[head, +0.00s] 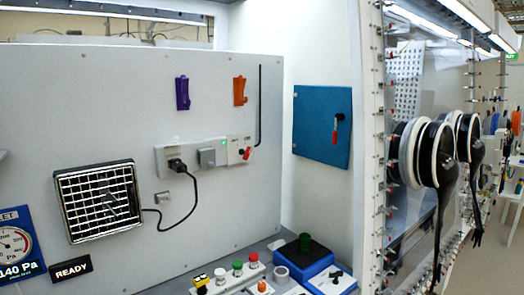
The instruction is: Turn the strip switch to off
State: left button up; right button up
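A white power strip (190,154) is mounted on the grey wall panel, left of centre in the head view. A black plug (177,165) with a cable sits in its left part. A grey square block (207,157) is on its right part, with a small green light (223,144) glowing beside it. A whitish plate (240,149) adjoins the strip on the right and carries a small red lever (247,153). I cannot tell which of these parts is the strip switch, nor read any on or off marking. Neither gripper is in view.
A fan grille (100,200) is on the panel at left, its cable looping to the plug. Purple (182,93) and orange (240,91) holders hang above the strip. A bench with a button box (232,275) and a blue block (302,262) lies below. Glove ports stand at right.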

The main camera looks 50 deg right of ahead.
aim_at(248, 152)
jog(key=z, duration=1.45)
jog(key=k+l, duration=0.05)
jog(key=l, duration=0.05)
